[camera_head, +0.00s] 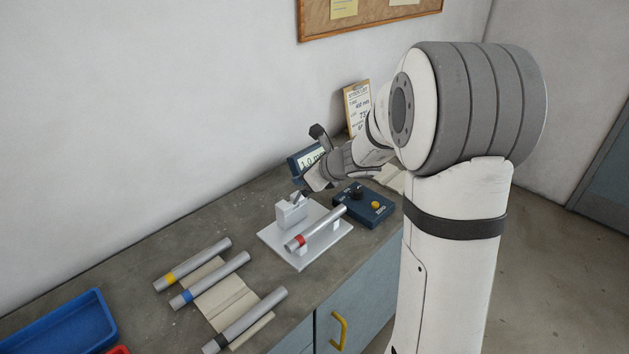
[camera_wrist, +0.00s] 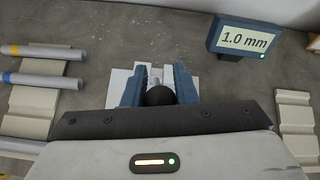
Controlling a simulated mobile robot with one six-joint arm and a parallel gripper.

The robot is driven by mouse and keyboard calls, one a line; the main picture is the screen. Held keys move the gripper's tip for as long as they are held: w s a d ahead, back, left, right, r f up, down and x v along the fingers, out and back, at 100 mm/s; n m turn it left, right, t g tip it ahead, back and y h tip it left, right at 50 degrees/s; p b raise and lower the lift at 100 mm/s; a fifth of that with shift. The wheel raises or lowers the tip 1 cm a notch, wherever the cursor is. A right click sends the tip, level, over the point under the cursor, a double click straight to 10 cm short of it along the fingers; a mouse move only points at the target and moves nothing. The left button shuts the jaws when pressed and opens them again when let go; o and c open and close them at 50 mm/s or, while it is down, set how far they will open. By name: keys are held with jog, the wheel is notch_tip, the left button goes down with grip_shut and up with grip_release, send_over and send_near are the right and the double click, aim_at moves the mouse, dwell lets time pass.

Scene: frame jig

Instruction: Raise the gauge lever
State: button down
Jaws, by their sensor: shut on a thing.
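The gauge is a light grey block (camera_head: 291,214) on a white base plate (camera_head: 276,246) on the bench. A silver tube with a red band (camera_head: 318,228) lies on supports on the same plate. My gripper (camera_wrist: 161,90) has its two blue fingers shut on the round black knob (camera_wrist: 159,96) of the gauge lever. In the head view my gripper (camera_head: 300,192) is just above the block, and it hides most of the lever there. How far the lever is tilted cannot be told. The display (camera_wrist: 245,40) reads 1.0 mm.
Tubes with yellow (camera_head: 195,263), blue (camera_head: 212,278) and black (camera_head: 248,318) bands lie on a beige rack (camera_head: 225,300). A blue tray (camera_head: 65,325) is at far left.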

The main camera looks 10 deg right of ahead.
jog(key=shift+w+a+r, duration=0.2)
jog(key=shift+w+a, duration=0.3)
jog(key=shift+w, duration=0.05)
dwell(1.0)
jog(key=c, duration=1.2)
grip_release()
jog(key=shift+w, duration=0.15)
jog(key=shift+d+r, duration=0.1)
jog(key=v, duration=0.7)
jog(key=shift+s+r, duration=0.15)
jog(key=shift+s, duration=0.15)
